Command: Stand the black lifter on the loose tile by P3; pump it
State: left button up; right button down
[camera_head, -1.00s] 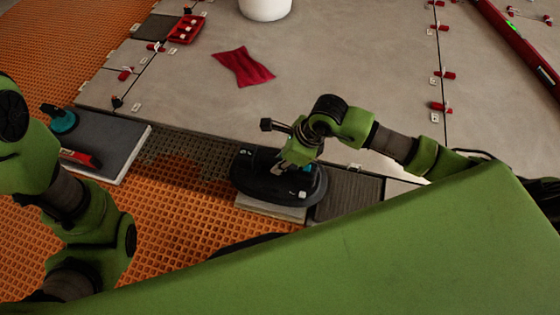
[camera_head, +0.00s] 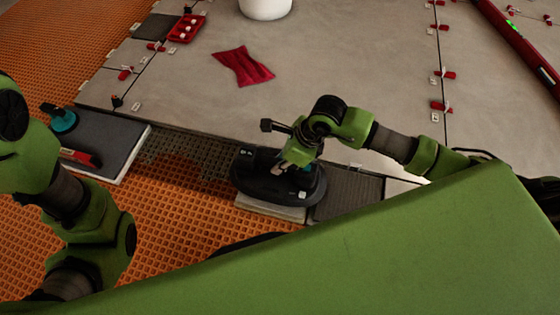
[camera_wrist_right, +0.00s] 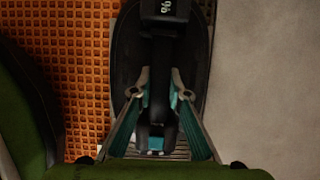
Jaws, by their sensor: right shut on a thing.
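The black lifter (camera_head: 262,185) is a long oval device with a raised handle. It sits over a pale-edged tile (camera_head: 268,208) at the front edge of the floor; its base looks flat on it, but contact is hard to confirm. In the right wrist view the lifter (camera_wrist_right: 128,60) lies lengthwise, with a small lit readout on top. My right gripper (camera_head: 285,166) is shut on the lifter's handle, and its two fingers flank it in the wrist view (camera_wrist_right: 160,85). My left arm shows at the left, but its gripper is out of frame. No P3 label is readable.
A dark slab (camera_head: 105,136) at left carries a teal-and-black tool (camera_head: 60,120) and a red-and-black tool (camera_head: 80,157). Grey tiles with red clips, a red cloth (camera_head: 243,66), a red tray (camera_head: 187,29) and a white bucket (camera_head: 265,8) lie beyond. Orange matting (camera_head: 180,245) is in front.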

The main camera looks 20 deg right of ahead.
jog(key=shift+f, duration=0.45)
dwell(0.8)
jog(key=c, duration=1.9)
grip_release()
jog(key=shift+s+f, duration=0.1)
jog(key=shift+f, duration=0.05)
jog(key=v, duration=1.2)
